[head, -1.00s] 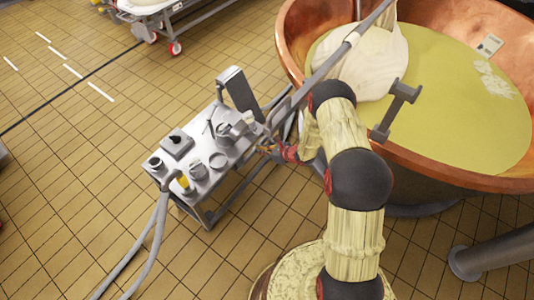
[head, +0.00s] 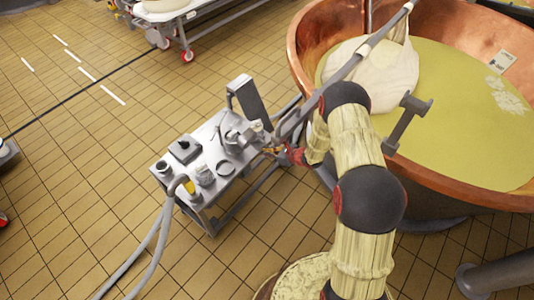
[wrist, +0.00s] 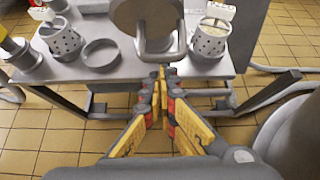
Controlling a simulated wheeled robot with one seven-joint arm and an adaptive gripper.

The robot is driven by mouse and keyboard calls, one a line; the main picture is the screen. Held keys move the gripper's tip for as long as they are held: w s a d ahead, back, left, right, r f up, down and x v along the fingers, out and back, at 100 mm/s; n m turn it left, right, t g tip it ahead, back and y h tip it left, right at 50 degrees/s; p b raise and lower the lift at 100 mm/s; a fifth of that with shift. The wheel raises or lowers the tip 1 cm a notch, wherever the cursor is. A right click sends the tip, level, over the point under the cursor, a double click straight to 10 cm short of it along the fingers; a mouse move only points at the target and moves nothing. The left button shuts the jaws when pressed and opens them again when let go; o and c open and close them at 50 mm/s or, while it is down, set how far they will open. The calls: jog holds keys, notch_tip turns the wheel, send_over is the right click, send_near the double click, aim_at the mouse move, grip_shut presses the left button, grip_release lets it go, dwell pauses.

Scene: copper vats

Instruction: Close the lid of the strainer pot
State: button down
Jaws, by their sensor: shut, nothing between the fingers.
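In the wrist view a round brownish-grey lid (wrist: 146,18) with a loop handle (wrist: 160,48) stands tilted up at the top middle, its upper part cut off by the frame. The pot it belongs to is not clear; the disc hides what lies behind it. A perforated strainer pot (wrist: 208,42) with pale contents stands just right of the lid. My gripper (wrist: 159,72) is shut and empty, its tips just below the loop handle; I cannot tell whether they touch it. In the head view my gripper (head: 271,149) is at the table's right edge, small and partly hidden.
The copper vat (head: 440,180) stands right, behind my arm.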

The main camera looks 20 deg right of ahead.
aim_at(262, 141)
jog(key=shift+r, duration=0.2)
jog(key=shift+w+a+r+p, duration=0.25)
jog(key=shift+w+r+p, duration=0.1)
jog(key=shift+r, duration=0.65)
jog(key=shift+w+a+r+p, duration=0.3)
jog(key=shift+w+r, duration=0.1)
jog(key=shift+r, duration=0.6)
jog(key=shift+w+a+r+p, duration=0.25)
jog(key=shift+w+r, duration=0.1)
jog(key=shift+r, duration=0.65)
